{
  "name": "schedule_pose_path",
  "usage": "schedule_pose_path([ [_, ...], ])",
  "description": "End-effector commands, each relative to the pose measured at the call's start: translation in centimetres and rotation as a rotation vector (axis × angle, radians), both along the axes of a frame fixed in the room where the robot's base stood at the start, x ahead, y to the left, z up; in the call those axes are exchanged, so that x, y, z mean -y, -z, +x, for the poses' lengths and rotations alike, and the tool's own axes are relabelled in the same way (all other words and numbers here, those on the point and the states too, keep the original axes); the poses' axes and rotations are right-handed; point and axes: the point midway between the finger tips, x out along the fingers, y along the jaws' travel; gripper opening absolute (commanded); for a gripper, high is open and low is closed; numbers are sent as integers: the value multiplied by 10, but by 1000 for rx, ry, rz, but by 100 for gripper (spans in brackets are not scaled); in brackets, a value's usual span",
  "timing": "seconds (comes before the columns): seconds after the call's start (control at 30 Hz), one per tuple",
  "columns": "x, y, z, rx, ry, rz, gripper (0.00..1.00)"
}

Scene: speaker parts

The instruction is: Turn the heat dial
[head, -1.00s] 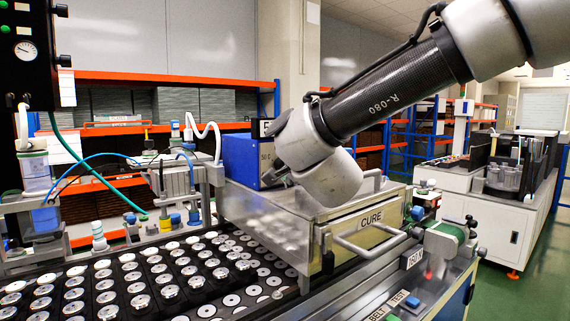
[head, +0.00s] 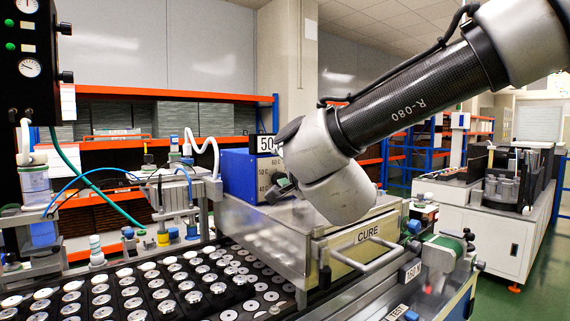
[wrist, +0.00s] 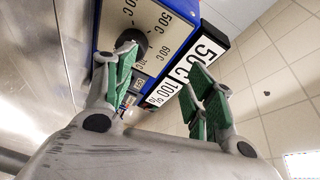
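The heat dial (wrist: 128,42) is a dark round knob on the face of a blue box (wrist: 85,32), with 50 C, 60 C and 70 C printed around it. My gripper (wrist: 163,68) is open in the wrist view, with green pads apart. Its left finger overlaps the dial; I cannot tell whether it touches. Its right finger lies to the right, over a sign (wrist: 195,65) reading 50 C and 100 %. The dial's pointer is not readable.
The metal CURE unit (head: 265,238) with its front handle lies under my wrist. A tray (head: 190,312) of round parts lies at front left. Tubes and fixtures (head: 170,205) stand left of the blue box. Open floor (head: 530,270) shows at right.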

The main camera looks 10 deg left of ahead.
Motion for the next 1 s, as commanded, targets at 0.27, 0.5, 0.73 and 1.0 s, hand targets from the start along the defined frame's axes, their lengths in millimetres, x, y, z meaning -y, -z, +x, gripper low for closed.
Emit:
schedule_pose_path([
  [0.27, 10, 6, -19, -3, 0, -1, 55],
  [0.5, 19, 9, -35, -3, 0, -1, 55],
  [0.73, 27, 13, -48, -4, 0, -2, 55],
  [1.0, 29, 14, -51, -3, 1, -2, 55],
])
